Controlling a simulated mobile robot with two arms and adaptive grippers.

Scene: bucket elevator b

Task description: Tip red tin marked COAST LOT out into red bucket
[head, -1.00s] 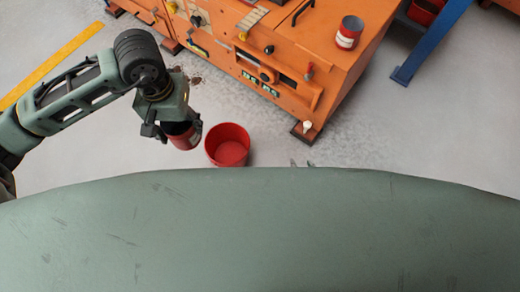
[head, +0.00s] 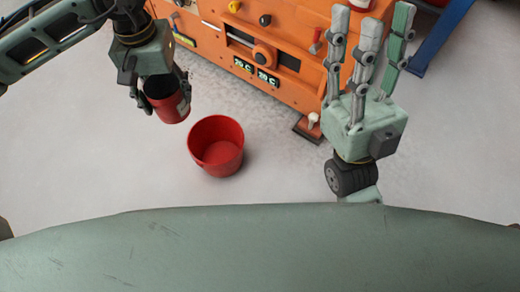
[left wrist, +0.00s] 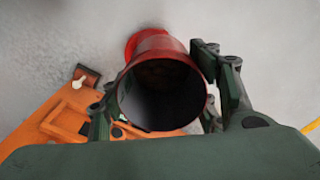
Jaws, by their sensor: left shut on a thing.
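My left gripper (head: 160,100) is shut on a red tin (head: 174,108), held in the air up and left of the red bucket (head: 216,146) in the head view. The tin has a dark open mouth and a pale label patch; its lettering cannot be read. In the left wrist view, the tin's mouth (left wrist: 161,92) faces the camera and its contents are too dark to tell. The bucket (left wrist: 135,42) shows partly behind the tin there. In the head view the bucket stands upright on the floor and looks empty. My right gripper (head: 371,22) is raised, fingers spread and empty.
An orange machine (head: 275,50) with knobs and displays stands behind the bucket. A blue post (head: 438,38) is at the upper right. Grey floor (head: 90,130) around the bucket is clear.

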